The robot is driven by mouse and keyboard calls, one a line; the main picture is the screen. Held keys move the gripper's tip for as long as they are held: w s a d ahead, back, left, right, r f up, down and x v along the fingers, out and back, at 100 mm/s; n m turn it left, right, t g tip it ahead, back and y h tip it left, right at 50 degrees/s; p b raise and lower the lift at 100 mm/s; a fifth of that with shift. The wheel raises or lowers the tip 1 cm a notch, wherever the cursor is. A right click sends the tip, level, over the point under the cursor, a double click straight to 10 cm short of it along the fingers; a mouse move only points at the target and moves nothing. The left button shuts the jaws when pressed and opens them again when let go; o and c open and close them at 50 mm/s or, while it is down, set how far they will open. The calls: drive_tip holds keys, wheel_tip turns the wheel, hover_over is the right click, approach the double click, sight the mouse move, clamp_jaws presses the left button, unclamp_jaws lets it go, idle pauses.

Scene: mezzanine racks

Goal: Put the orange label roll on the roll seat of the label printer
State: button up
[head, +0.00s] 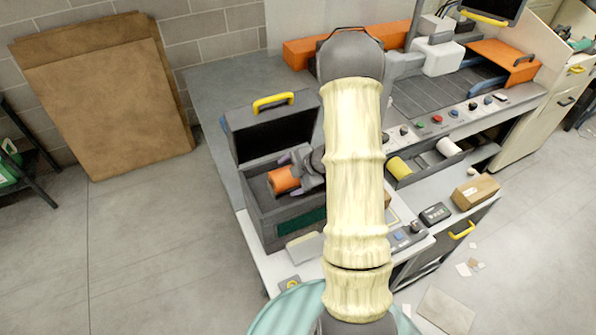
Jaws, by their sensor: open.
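The label printer (262,222) is a dark grey box on the left of the bench, with its lid (255,122) raised and a yellow handle on top. The orange label roll (281,181) lies on its side in the printer's open bay. My gripper (290,171) is open right at the roll, with its fingers close around the roll's right end. Whether the fingers touch the roll cannot be told. The roll seat is hidden under the roll and gripper, so I cannot tell whether the roll rests fully on it.
A dark tray right of my arm holds a yellow roll (399,167) and a white roll (449,147). A cardboard box (475,191) and a small dark device (435,214) stand on the lower shelf. Brown cardboard sheets (105,95) lean on the wall.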

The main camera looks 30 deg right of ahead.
drive_tip(key=b+v, duration=0.1)
drive_tip(key=v, duration=1.1)
drive_tip(key=w+a+r+m+t+h, duration=0.15)
drive_tip(key=a+r+m+h, duration=0.3)
drive_tip(key=m, duration=0.45)
drive_tip(key=s+a+m+g, duration=0.5)
drive_tip(key=s+a+m, duration=0.5)
drive_tip(key=s, duration=0.3)
drive_tip(key=shift+s+a, duration=0.3)
drive_tip(key=shift+a, duration=0.25)
